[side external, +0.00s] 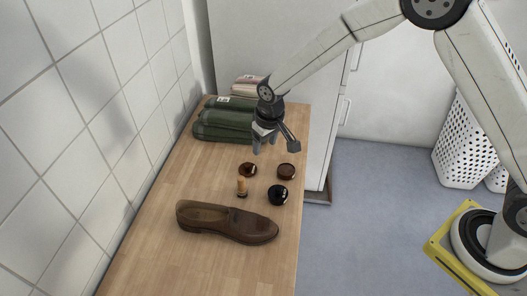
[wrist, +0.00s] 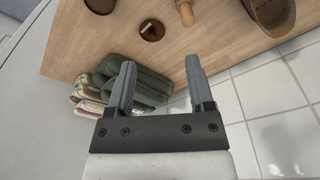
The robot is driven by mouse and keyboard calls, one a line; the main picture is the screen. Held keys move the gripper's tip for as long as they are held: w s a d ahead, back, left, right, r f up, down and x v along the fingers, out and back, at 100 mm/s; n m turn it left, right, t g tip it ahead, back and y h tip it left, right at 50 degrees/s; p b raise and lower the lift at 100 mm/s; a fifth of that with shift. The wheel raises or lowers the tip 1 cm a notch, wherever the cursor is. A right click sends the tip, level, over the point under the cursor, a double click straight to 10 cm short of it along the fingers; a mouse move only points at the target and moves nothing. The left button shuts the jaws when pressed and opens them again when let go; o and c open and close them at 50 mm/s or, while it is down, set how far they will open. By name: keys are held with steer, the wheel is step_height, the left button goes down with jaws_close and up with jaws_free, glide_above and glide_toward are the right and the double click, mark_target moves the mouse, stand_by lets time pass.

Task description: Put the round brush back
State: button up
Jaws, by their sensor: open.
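The round brush seems to be the small upright piece with a pale wooden handle (side external: 242,186) and a dark lower end, standing on the table behind the shoe. Its handle also shows at the top of the wrist view (wrist: 186,13). A brown shoe (side external: 225,222) lies in front of it. A brown round tin or dish (side external: 247,170) is just behind the brush, with a small light detail on it in the wrist view (wrist: 151,30). My gripper (side external: 275,147) is open and empty, above the table beyond these things; its two fingers (wrist: 160,65) are spread apart.
Another brown round tin (side external: 286,172) and a black round one (side external: 278,195) stand near the table's right edge. A tiled wall (side external: 90,110) borders the left. The front table is clear.

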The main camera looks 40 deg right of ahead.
steer(key=s+d+r, duration=0.3)
steer(key=s+d, duration=0.3)
steer(key=s, duration=0.4)
steer(key=s+d+r+m+t, duration=0.1)
steer(key=s+d+r, duration=0.3)
steer(key=s, duration=0.7)
steer(key=d, duration=0.2)
steer(key=shift+s+d+r, duration=0.15)
steer(key=shift+d+r, duration=0.05)
steer(key=shift+d, duration=0.1)
